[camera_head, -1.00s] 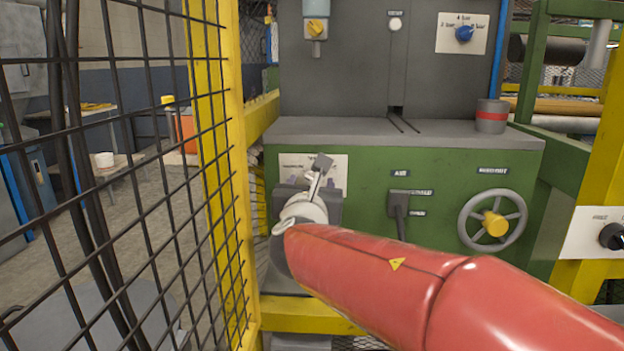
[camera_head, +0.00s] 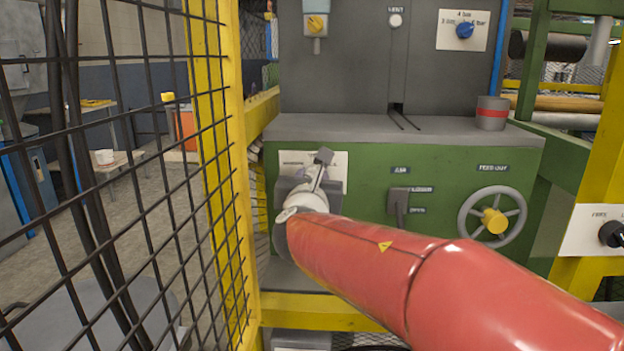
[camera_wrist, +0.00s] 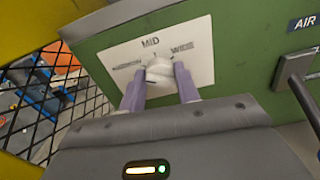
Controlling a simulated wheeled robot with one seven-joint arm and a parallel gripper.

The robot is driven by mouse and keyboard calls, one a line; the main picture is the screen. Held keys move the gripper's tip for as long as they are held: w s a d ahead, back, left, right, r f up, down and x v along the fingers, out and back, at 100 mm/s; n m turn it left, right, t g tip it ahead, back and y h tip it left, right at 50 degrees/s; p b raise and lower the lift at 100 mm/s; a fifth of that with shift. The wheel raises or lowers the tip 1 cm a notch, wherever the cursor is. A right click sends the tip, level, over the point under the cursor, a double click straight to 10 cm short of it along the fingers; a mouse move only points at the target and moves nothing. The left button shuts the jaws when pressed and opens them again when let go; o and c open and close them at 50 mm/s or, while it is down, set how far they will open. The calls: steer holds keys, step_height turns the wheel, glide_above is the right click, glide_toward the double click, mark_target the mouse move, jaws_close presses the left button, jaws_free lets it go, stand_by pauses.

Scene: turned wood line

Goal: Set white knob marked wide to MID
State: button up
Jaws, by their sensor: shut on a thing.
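The white knob (camera_wrist: 159,70) sits on a white label plate (camera_wrist: 197,66) on the green machine front. In the wrist view the plate reads MID at the top and WIDE at the right; the left word is blurred. My gripper (camera_wrist: 160,82) has its two purple fingers on either side of the knob, shut on it. Which mark the knob points to is hard to tell, as its pointer is not clear. In the head view my gripper and wrist hide the knob, and only part of the plate (camera_head: 335,165) shows.
A lever (camera_head: 398,205) and a handwheel (camera_head: 492,218) with a yellow hub are to the right on the green front. A yellow-framed mesh fence (camera_head: 215,130) stands close on the left. A grey can (camera_head: 491,115) stands on the ledge above.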

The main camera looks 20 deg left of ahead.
steer(key=shift+f+m+b, duration=0.1)
steer(key=shift+m+b, duration=0.2)
steer(key=shift+b, duration=0.2)
steer(key=shift+d+m+b, duration=0.1)
steer(key=shift+m+b, duration=5.4)
steer(key=shift+b, duration=0.85)
steer(key=o, duration=1)
